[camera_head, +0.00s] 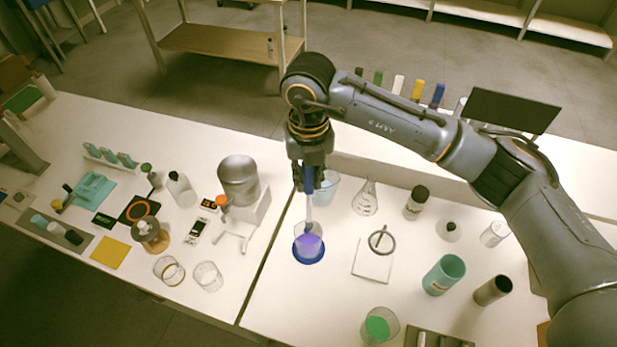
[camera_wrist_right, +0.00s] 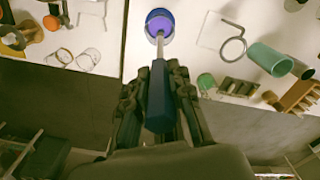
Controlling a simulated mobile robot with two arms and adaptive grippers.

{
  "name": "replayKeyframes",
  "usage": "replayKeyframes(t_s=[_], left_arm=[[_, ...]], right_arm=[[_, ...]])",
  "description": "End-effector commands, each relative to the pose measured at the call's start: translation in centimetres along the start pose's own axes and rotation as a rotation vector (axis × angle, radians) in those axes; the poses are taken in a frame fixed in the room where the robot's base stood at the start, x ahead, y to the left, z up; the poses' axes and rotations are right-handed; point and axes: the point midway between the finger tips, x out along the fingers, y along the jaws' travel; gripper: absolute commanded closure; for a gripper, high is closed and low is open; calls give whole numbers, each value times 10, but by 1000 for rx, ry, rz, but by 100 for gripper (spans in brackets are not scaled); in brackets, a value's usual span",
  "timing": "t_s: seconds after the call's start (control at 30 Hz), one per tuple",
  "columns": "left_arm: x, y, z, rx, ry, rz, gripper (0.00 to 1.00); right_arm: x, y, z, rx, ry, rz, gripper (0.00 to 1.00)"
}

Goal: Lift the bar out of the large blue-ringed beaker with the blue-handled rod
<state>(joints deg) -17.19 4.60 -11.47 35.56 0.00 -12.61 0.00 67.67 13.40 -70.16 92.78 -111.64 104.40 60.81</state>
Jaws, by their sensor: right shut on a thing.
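The large blue-ringed beaker (camera_head: 309,251) stands on the bench near the seam, with purple-blue contents; it also shows at the top of the right wrist view (camera_wrist_right: 160,20). The blue-handled rod (camera_head: 308,190) is held roughly upright, its pale shaft running down into the beaker. In the right wrist view its blue handle (camera_wrist_right: 159,97) lies between my fingers. My right gripper (camera_head: 308,168) is shut on the handle above and behind the beaker. The bar cannot be made out inside the beaker. My left gripper is not in view.
A light blue beaker (camera_head: 326,190) stands close behind the rod. A ring stand (camera_head: 372,262) is right of the beaker, with a teal cup (camera_head: 444,274) farther right. A grey domed device (camera_head: 239,180) stands to the left. Bare bench lies in front of the beaker.

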Motion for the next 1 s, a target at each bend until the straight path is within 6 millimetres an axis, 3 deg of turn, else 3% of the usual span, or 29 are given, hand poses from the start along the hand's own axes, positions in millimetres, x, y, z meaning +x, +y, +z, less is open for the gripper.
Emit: replayKeyframes(t_s=[0.5,1.0], left_arm=[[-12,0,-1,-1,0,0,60],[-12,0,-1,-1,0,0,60]], right_arm=[[-26,0,0,0,-1,0,100],[-28,0,0,0,0,0,100]])
